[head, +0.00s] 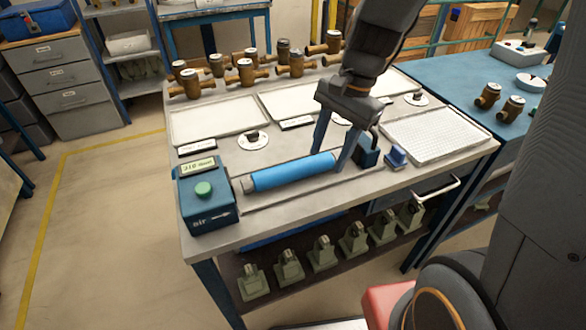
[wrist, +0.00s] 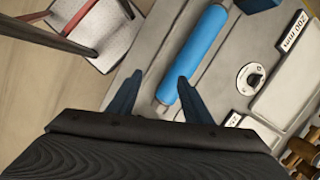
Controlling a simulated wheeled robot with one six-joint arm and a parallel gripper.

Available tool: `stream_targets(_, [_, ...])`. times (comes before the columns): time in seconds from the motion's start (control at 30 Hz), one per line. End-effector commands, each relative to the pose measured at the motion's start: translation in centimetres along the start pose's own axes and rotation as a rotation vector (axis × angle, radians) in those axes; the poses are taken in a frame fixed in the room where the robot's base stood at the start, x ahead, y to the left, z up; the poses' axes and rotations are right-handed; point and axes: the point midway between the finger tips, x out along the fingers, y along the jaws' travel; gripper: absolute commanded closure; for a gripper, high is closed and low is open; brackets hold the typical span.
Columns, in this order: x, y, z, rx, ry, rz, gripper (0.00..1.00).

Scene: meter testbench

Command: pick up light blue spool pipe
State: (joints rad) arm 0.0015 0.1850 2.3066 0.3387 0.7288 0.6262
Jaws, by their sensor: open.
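The light blue spool pipe (head: 290,173) lies on its side near the front of the bench. It has a bare, greyish left end in the head view. My gripper (head: 332,160) is open and empty, pointing down at the right end of the pipe in the head view. In the wrist view my gripper (wrist: 160,76) has its fingers wide apart, and the right fingertip overlaps the pipe's edge. I cannot tell whether they touch. The pipe's right end is partly hidden by a finger.
A blue box with a green button (head: 203,190) stands at the pipe's left end, a dark blue block (head: 368,151) near its right end. Pale trays (head: 219,120) lie behind, with several brass meters (head: 246,72) at the back. A white grid mat (head: 436,134) lies right.

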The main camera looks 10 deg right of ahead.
Motion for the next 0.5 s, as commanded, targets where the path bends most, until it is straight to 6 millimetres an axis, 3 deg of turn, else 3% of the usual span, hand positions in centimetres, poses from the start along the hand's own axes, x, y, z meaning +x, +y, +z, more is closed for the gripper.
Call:
stream_targets(0.1, [-0.1, -2.9, 0.5, 0.234, -0.094, -0.016, 0.55])
stream_targets(0.2, [-0.3, -4.3, 0.9, 0.353, -0.143, -0.019, 0.55])
stream_targets(0.5, [2.0, -5.0, 1.6, 0.408, -0.168, -0.017, 0.55])
